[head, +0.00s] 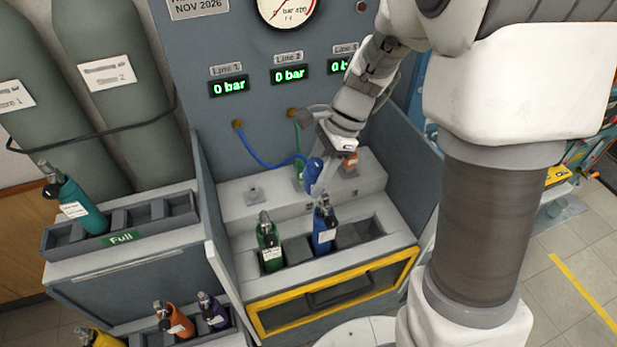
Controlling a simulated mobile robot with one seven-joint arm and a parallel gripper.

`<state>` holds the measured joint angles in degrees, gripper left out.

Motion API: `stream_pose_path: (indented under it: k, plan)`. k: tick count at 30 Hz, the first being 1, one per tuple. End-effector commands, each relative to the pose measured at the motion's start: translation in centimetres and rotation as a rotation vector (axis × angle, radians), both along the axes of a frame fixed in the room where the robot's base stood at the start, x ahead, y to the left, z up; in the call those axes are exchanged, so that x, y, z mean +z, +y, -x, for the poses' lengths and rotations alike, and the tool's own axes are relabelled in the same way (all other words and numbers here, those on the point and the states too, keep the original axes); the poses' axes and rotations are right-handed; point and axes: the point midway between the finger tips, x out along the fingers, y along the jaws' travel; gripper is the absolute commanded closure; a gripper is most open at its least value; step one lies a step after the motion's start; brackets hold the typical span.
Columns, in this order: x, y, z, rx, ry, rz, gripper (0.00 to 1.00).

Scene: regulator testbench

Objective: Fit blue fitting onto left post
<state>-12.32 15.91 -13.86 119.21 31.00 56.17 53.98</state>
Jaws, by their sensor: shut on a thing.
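The blue fitting (313,168) sits at the end of a blue hose (262,163) that runs from the panel. My gripper (320,180) is shut on the blue fitting, to the right of the left post and above the blue bottle. The fingers partly hide the fitting. The left post (254,192) is a small bare stub on the grey ledge (229,202). A green fitting (298,173) is at the middle of the ledge, partly hidden behind the blue one. An orange fitting (350,162) is at the right.
A green bottle (268,246) and a blue bottle (323,228) stand in the bench slots in front of the ledge; the right slot is empty. The bench has grey side walls (212,205). A teal bottle (82,207) stands in the left rack, marked Full.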

Motion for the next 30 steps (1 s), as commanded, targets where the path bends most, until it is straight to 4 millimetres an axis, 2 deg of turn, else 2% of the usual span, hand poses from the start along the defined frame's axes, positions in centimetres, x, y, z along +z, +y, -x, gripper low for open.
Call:
stream_pose_path:
  k: [7,11,20,30]
  plan:
    - [0.0,0.1,-0.1,0.0,-0.001,0.0,1.0]
    - [-0.1,0.5,-1.1,0.0,-0.001,0.004,1.0]
    - [-1.6,3.6,-6.5,0.002,-0.003,0.021,1.0]
    - [-4.8,8.5,-12.1,0.002,-0.006,0.023,1.0]
